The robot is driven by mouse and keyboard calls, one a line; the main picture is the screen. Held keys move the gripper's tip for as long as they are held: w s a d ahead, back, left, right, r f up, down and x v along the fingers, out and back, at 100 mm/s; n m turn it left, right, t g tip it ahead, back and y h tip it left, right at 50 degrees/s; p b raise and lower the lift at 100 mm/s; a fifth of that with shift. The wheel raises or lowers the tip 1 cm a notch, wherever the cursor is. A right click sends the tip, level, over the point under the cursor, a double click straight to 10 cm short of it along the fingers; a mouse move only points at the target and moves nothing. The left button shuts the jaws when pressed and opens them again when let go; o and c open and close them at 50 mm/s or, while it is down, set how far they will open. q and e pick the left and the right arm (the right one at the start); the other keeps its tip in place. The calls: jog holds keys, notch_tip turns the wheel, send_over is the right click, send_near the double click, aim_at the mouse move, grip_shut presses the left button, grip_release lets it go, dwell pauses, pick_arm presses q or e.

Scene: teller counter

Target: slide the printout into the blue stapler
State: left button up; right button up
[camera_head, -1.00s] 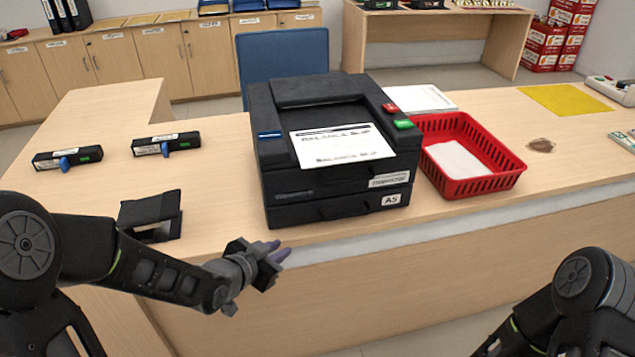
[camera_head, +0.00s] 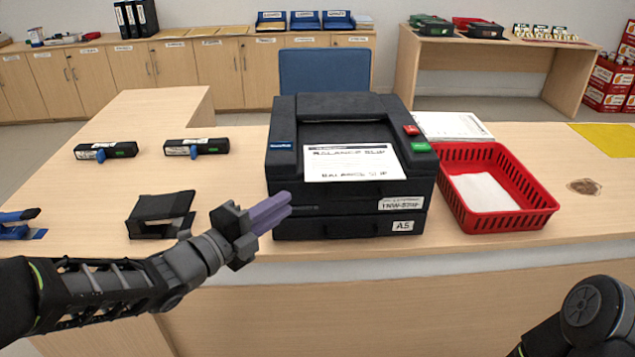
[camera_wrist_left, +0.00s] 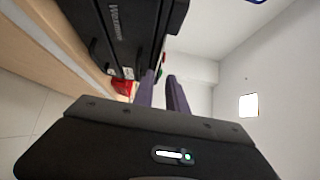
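The printout (camera_head: 350,163), a white sheet with the heading BALANCE SLIP, lies on the sloped top of the black printer (camera_head: 325,200). The blue stapler (camera_head: 18,222) stands on the counter at the far left, cut off by the picture's edge. My left gripper (camera_head: 287,205) is in front of the printer's lower left front, below the printout and not touching it. In the left wrist view its two purple fingers (camera_wrist_left: 160,76) are a little apart with nothing between them. Only a link of my right arm shows at the lower right; its gripper is out of view.
A black holder (camera_head: 162,214) stands left of the printer. Two small dark devices (camera_head: 106,150) (camera_head: 196,147) lie behind it. A red basket (camera_head: 505,222) with white paper stands right of the printer. A blue chair (camera_head: 325,74) is behind. Counter between stapler and holder is clear.

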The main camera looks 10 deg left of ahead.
pick_arm(q)
jog(key=shift+w+d, duration=0.1)
jog(key=shift+w, duration=0.05)
jog(key=b+x, duration=0.1)
jog(key=x, duration=0.8)
jog(key=shift+w+f+b, duration=0.15)
jog(key=shift+w+b, duration=0.05)
jog(key=shift+b, duration=0.15)
jog(key=shift+w+d, duration=0.15)
grip_shut()
dwell(1.1)
